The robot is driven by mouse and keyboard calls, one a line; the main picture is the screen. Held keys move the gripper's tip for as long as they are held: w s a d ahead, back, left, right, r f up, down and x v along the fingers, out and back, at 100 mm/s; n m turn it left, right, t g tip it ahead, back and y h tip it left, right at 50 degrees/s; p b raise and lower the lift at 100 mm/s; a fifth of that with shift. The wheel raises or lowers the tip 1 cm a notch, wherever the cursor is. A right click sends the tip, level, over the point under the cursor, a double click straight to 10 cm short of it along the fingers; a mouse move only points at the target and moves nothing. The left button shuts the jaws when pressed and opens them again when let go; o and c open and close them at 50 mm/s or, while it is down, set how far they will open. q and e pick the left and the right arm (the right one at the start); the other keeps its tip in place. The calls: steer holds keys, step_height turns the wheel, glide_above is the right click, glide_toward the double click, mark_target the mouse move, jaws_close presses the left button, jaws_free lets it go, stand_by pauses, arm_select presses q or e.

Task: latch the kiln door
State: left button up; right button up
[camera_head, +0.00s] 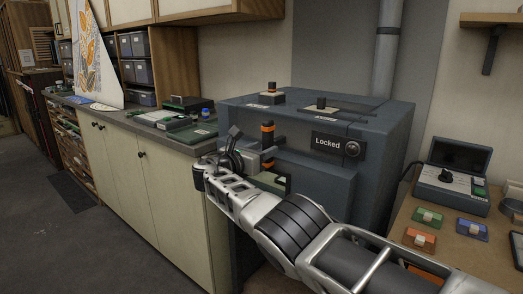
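The kiln (317,197) is a large dark blue-grey box right of the counter, and its front looks closed. A panel on it reads "Locked" (328,142), with a round dark knob (352,149) beside the word. An upright orange-and-black handle (267,132) stands at the kiln's front left. My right gripper (250,153) is at this handle, just left of and below its lower end. I cannot tell whether the fingers touch the handle or are closed. My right arm hides part of the kiln front. My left gripper is out of view.
Two small knobbed fittings (271,92) sit on the kiln top. The counter (110,117) at left holds green cases and a tall painted panel (92,55). A wooden table (460,240) at right holds a grey control box (450,188) and several small coloured boxes.

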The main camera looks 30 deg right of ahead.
mark_target(264, 148)
steer(key=shift+r, duration=0.1)
steer(key=shift+a+p, duration=0.15)
steer(key=shift+p, duration=0.15)
steer(key=shift+s+a+r+p, duration=0.15)
steer(key=shift+s+a+p, duration=0.1)
steer(key=shift+a+p, duration=0.3)
steer(key=shift+s+a+r+p, duration=0.2)
steer(key=shift+a+p, duration=0.15)
steer(key=shift+p, duration=0.35)
steer(key=shift+s+a+f, duration=0.35)
steer(key=shift+a, duration=0.3)
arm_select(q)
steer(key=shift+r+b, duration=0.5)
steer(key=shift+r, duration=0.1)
arm_select(e)
steer(key=v, duration=1.2)
steer(key=shift+s+a, duration=0.1)
